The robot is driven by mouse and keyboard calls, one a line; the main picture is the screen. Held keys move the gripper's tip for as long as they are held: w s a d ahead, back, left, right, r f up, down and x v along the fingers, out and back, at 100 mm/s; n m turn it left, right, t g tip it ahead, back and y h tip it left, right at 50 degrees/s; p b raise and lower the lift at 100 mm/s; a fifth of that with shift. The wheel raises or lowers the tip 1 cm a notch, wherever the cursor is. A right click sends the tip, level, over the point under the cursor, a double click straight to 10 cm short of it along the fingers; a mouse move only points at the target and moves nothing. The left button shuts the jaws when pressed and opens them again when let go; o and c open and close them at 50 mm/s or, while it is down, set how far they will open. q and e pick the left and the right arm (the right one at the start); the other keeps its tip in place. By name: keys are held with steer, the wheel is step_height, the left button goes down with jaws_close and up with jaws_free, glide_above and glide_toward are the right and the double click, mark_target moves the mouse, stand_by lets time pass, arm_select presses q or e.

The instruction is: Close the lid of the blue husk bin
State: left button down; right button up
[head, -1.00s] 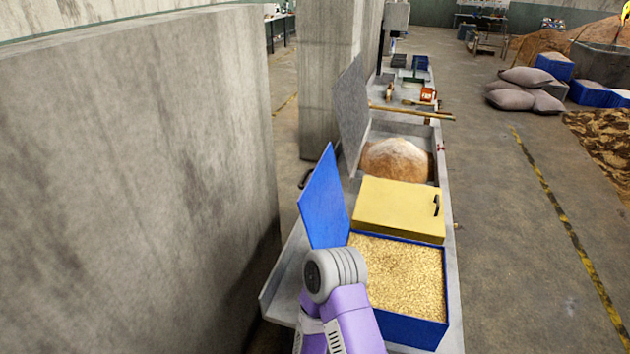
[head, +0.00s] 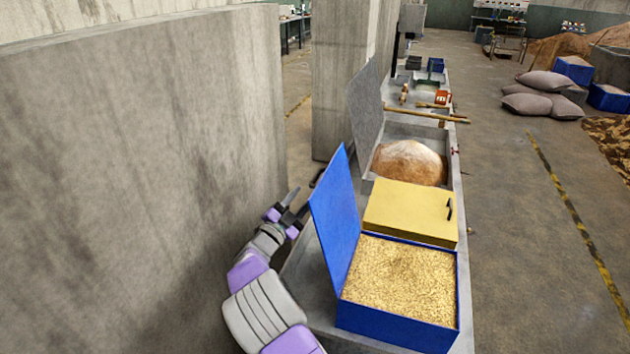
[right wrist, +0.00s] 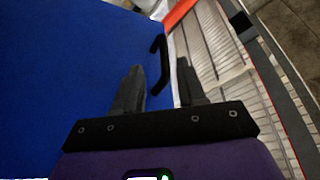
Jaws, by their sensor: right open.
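The blue husk bin (head: 399,335) is full of pale husks (head: 400,280). Its blue lid (head: 335,220) stands raised along the bin's left side, leaning a little left. The lid's dark handle (head: 318,178) shows at its outer left face. My right gripper (head: 297,202) is on the outer side of the lid, open, close to the handle. In the right wrist view, the black handle (right wrist: 160,65) shows between the spread fingers of the gripper (right wrist: 160,72), with the blue lid face (right wrist: 60,70) at left. Contact cannot be told. My left gripper is not in view.
A yellow-lidded box (head: 410,210) stands just beyond the bin. Behind it is a trough with a brown mound (head: 410,160) and a raised grey lid (head: 366,115). A concrete wall (head: 150,180) stands close on the left.

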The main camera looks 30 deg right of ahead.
mark_target(315, 177)
steer(key=shift+m+g, duration=0.3)
steer(key=x, duration=0.3)
steer(key=r+x, duration=0.1)
steer(key=x, duration=0.3)
steer(key=shift+d+r, duration=0.15)
steer(key=shift+r, duration=0.05)
steer(key=shift+h, duration=0.3)
jaws_close()
